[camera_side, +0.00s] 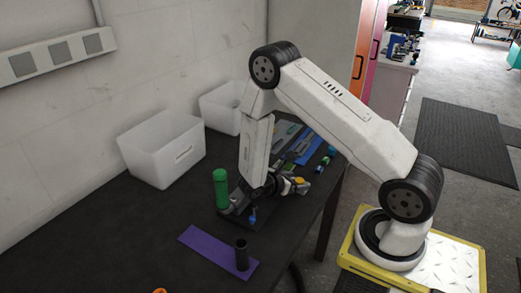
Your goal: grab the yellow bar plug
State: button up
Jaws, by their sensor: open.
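My gripper (252,209) is at the low end of my arm, close above the dark bench, just right of a green bottle-shaped object (220,188). It is open. Its fingertips are small and hard to make out, and a small blue part shows there. A small yellow piece (299,181) shows right of my wrist; I cannot tell whether it is the yellow bar plug or what it rests on. An orange object (160,291) is cut off at the bottom edge of the picture.
A purple mat (204,245) lies in front, with a black upright cylinder (242,254) on its right part. Two white bins (142,166) (208,108) stand along the wall. Small coloured items lie behind my wrist. The bench's left front is clear.

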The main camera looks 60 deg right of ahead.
dwell(0.3)
grip_shut()
jog(key=shift+r, duration=0.1)
notch_tip(320, 180, up, 10)
dwell(1.0)
dwell(0.6)
